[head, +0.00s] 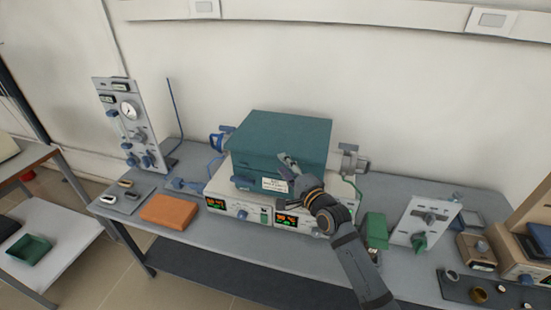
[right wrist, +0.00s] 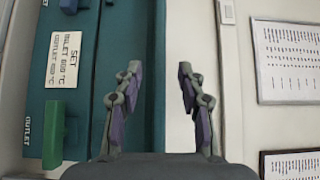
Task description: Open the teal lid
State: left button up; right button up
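The teal lid (head: 285,128) lies flat and closed on the teal furnace box (head: 245,167) in the middle of the bench. A white label (head: 274,185) is on the box front. My right gripper (head: 286,162) is at the front right of the box, near the lid's front edge. In the right wrist view, the right gripper (right wrist: 158,85) is open and empty. One finger is over the teal lid (right wrist: 138,30) and the other is over the pale background beyond its edge. I cannot tell whether either touches. My left gripper is not in view.
The box stands on white control units (head: 240,208) with lit displays. A gauge panel (head: 130,118) stands at left, near an orange block (head: 169,211). A grey panel with a green knob (head: 424,222) stands at right. The wall is close behind.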

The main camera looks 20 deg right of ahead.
aim_at(276, 157)
jog(key=w, duration=0.3)
jog(key=w+a, duration=0.1)
jog(key=w, duration=0.2)
jog(key=shift+a, duration=0.1)
jog(key=shift+c, duration=0.2)
grip_shut()
